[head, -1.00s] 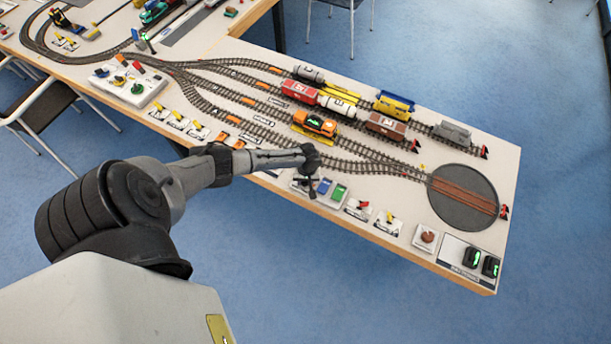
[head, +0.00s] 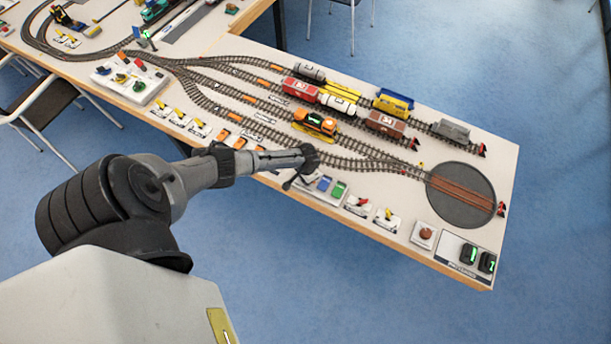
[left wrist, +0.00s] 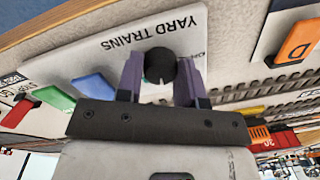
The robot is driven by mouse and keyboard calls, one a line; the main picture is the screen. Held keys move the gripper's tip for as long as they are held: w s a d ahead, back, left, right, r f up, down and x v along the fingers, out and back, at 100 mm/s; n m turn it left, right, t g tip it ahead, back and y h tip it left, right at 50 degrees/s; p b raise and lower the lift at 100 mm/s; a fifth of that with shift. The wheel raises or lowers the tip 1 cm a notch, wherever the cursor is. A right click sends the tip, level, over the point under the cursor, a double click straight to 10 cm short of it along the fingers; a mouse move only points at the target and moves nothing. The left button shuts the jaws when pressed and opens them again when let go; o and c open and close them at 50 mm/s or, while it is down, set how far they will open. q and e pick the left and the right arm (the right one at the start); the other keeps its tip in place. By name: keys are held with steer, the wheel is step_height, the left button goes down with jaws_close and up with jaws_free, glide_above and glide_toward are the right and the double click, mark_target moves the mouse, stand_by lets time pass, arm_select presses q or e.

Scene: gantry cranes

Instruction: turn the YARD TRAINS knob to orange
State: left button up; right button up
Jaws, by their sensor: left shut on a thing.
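The YARD TRAINS panel (left wrist: 105,72) fills the upper middle of the left wrist view, its lettering upside down. A dark round knob (left wrist: 160,64) with a small pale green mark stands between the two purple fingers of my left gripper (left wrist: 160,76), which is shut on it. A blue block (left wrist: 93,86) and a green block (left wrist: 55,99) show left of the knob. In the head view, my left gripper (head: 290,184) is at the panel's left end, beside the blue block (head: 323,184) and green block (head: 338,189); the knob is hidden there. My right gripper is not in view.
Several tracks with wagons lie behind the panel, with an orange locomotive (head: 316,122) nearest. A turntable (head: 460,196) is at right. Lever panels stand along the table's front edge, including a red one (head: 359,204). An orange block (left wrist: 297,42) is at the right in the wrist view.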

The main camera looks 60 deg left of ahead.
arm_select(q)
steer(key=m, duration=0.3)
steer(key=shift+m, duration=0.4)
steer(key=m, duration=0.3)
steer(key=shift+m+b, duration=0.3)
steer(key=shift+b, duration=0.1)
steer(key=m+b, duration=0.1)
steer(key=m, duration=0.3)
steer(key=shift+m+t+b, duration=0.3)
steer(key=shift+m, duration=0.8)
steer(key=o, duration=0.9)
steer(key=shift+r, duration=0.1)
